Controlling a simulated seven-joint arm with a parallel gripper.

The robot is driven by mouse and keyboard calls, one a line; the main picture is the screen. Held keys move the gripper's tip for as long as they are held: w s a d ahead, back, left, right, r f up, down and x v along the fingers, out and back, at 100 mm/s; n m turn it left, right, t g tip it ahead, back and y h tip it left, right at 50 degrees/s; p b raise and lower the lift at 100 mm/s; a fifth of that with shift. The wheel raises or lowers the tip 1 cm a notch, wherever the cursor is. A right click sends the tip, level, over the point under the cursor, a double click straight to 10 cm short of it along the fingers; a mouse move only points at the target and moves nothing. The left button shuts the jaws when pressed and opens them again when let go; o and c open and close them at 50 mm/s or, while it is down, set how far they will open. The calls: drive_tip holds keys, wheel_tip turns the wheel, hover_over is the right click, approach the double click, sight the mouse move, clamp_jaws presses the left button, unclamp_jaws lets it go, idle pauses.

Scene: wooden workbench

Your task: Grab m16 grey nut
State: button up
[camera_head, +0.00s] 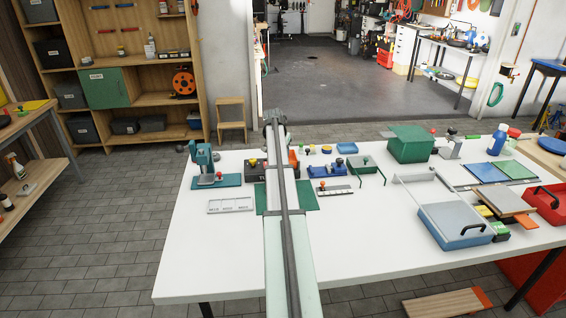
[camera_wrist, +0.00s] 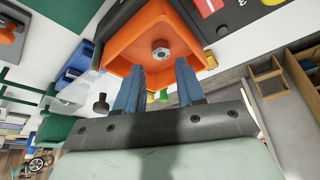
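A grey hex nut (camera_wrist: 161,52) lies in an orange open bin (camera_wrist: 140,48) in the wrist view. No size marking can be read on it. My gripper (camera_wrist: 159,68) has two blue fingers spread apart with nothing between them. The fingertips are at the near side of the bin, and the nut shows beyond them, near the line midway between them. In the head view my arm hides the gripper and the nut; a small orange part of the bin (camera_head: 294,158) shows just right of the arm.
On the white table (camera_head: 220,255) a teal press (camera_head: 203,165) stands left of my arm. Blue bins (camera_head: 327,169) and a green-framed stand (camera_head: 362,165) are to the right. A black knob (camera_wrist: 100,103) shows near the left finger. The table's front left is clear.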

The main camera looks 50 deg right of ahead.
drive_tip(key=x, duration=0.4)
drive_tip(key=shift+w+d+f, duration=0.15)
drive_tip(key=shift+d, duration=0.05)
clamp_jaws()
